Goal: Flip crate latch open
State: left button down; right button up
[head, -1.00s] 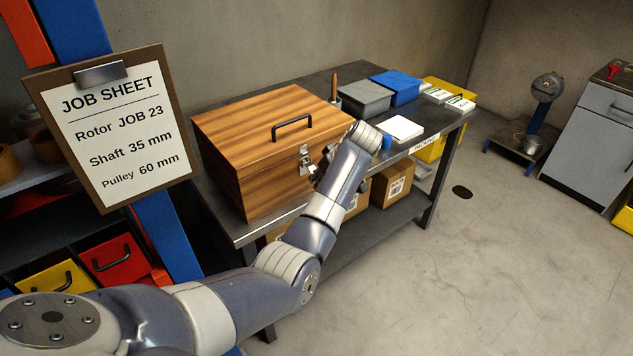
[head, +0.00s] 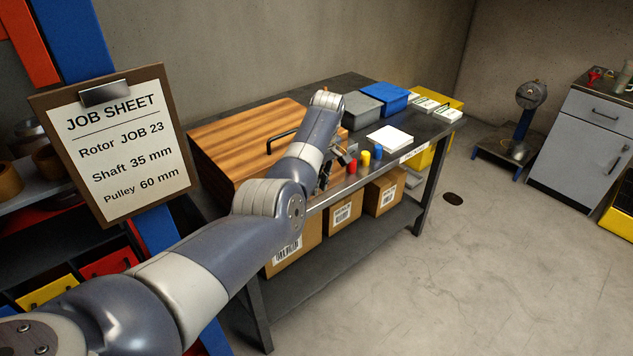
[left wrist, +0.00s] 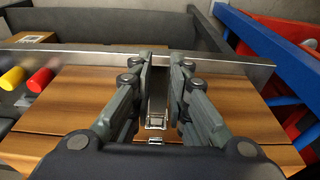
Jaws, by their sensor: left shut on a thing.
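The wooden crate (head: 225,140), with a black handle on its closed lid, stands on the dark workbench. My left arm crosses in front of it and hides its latch in the head view. My left gripper (head: 326,174) is at the crate's front face, mostly hidden behind my arm. In the left wrist view, the metal latch (left wrist: 156,122) shows against the crate's wood, between the two fingers of my left gripper (left wrist: 160,65). These are closed in on it with a narrow gap. Whether the latch is flipped is unclear. My right gripper is not in view.
Red, yellow (head: 365,158) and blue cylinders stand along the bench's front edge beside my gripper. Behind are a white pad (head: 390,138), a grey bin (head: 362,110) and a blue bin (head: 384,97). Cardboard boxes (head: 343,214) sit below. The floor to the right is mostly clear.

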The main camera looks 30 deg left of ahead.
pick_arm(q)
jog(key=shift+r, duration=0.1)
jog(key=c, duration=1.5)
grip_release()
jog(key=shift+a, duration=0.1)
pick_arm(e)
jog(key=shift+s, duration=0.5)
pick_arm(q)
jog(key=shift+r, duration=0.2)
jog(key=r, duration=0.3)
jog(key=d+r, duration=0.1)
jog(key=r, duration=0.7)
jog(key=shift+s+d+r, duration=0.15)
jog(key=shift+s+d, duration=0.15)
jog(key=shift+d, duration=0.05)
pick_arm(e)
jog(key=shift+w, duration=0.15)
